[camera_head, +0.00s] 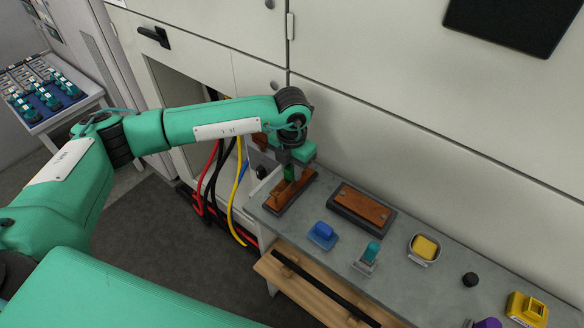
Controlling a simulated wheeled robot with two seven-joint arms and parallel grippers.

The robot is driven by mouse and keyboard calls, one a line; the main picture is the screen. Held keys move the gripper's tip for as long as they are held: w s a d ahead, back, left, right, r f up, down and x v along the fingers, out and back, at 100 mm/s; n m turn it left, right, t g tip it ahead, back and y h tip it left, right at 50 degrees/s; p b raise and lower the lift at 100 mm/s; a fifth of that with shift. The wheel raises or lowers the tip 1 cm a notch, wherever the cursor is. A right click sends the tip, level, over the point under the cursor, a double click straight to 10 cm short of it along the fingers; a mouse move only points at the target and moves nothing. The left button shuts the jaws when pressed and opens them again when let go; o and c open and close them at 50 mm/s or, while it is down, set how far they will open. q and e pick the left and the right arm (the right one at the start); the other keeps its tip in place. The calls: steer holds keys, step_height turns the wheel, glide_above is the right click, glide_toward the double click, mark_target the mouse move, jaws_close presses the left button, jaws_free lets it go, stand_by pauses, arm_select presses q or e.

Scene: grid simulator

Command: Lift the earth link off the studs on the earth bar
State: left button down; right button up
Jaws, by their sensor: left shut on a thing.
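A copper-brown bar on a dark base (276,203), which looks like the earth bar, lies at the left end of the grey bench top. My left gripper (290,178) points down over it and is shut on a small green part, which looks like the earth link. The gripper and wrist hide most of that part and the studs. I cannot tell whether the part still touches the bar. My right gripper is not in view.
A second copper-brown bar on a dark base (362,207) lies to the right. Beyond it are a blue block (322,232), a teal-handled piece (371,252), a yellow block in a dish (425,247), a black knob (470,280) and a yellow box (527,308). Cabinet panels rise behind; cables hang left.

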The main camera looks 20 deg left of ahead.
mark_target(292, 167)
arm_select(q)
steer(key=shift+r+p, duration=0.35)
steer(key=shift+r, duration=0.75)
steer(key=shift+r+p, duration=0.4)
steer(key=shift+r, duration=1)
